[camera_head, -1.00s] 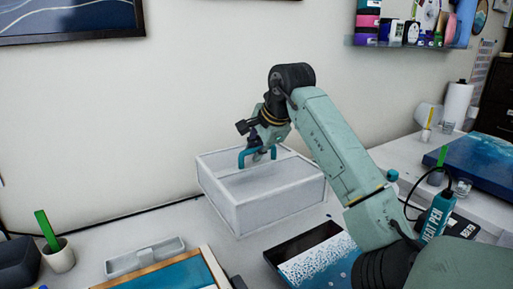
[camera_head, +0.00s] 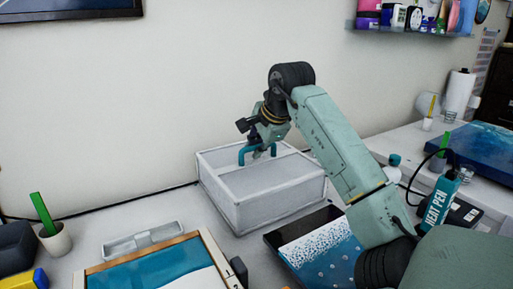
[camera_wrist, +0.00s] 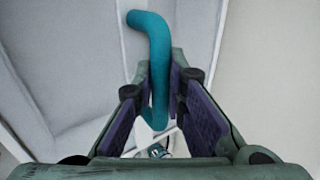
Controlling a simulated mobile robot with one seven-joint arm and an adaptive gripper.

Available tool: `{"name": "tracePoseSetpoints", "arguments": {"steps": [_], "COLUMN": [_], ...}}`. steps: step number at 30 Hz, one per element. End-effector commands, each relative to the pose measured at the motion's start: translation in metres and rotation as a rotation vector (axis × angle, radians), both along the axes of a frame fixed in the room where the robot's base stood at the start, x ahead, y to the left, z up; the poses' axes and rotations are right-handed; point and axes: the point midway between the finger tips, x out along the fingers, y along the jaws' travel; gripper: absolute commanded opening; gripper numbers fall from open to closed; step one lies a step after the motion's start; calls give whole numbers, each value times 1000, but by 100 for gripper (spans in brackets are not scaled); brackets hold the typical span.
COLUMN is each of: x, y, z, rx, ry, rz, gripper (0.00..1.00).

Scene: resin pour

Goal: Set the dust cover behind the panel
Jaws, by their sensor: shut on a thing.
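The dust cover (camera_head: 265,200) is a translucent white box with a teal handle (camera_head: 245,152) on top. It is at the back of the table near the wall. My gripper (camera_head: 262,150) is shut on the handle from above; the wrist view shows the teal handle (camera_wrist: 155,75) between the two finger pads (camera_wrist: 160,105). The panel (camera_head: 320,250), dark with blue and white speckled resin, lies in front of the cover, partly behind my arm. I cannot tell whether the cover's lower edge touches the table.
A framed blue and white piece (camera_head: 160,265) lies at the front left, with a clear tray (camera_head: 140,240) behind it. A cup with a green stick (camera_head: 55,238) stands at far left. A heat pen (camera_head: 438,203) stands at right. A dark cable runs along the wall.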

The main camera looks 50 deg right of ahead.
Motion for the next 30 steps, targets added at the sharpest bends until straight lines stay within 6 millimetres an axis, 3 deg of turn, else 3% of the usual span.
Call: {"name": "tracePoseSetpoints", "arguments": {"steps": [3, 4, 14, 23, 30], "x": [0, 0, 0, -1, -16], "y": [0, 0, 0, 0, 4], "z": [-3, -2, -2, -2, 23], "rx": [0, 0, 0, 0, -3], "ry": [-1, -1, 0, 1, 0], "rz": [0, 0, 0, 0, -2], "gripper": [0, 13, 35, 35, 35]}}
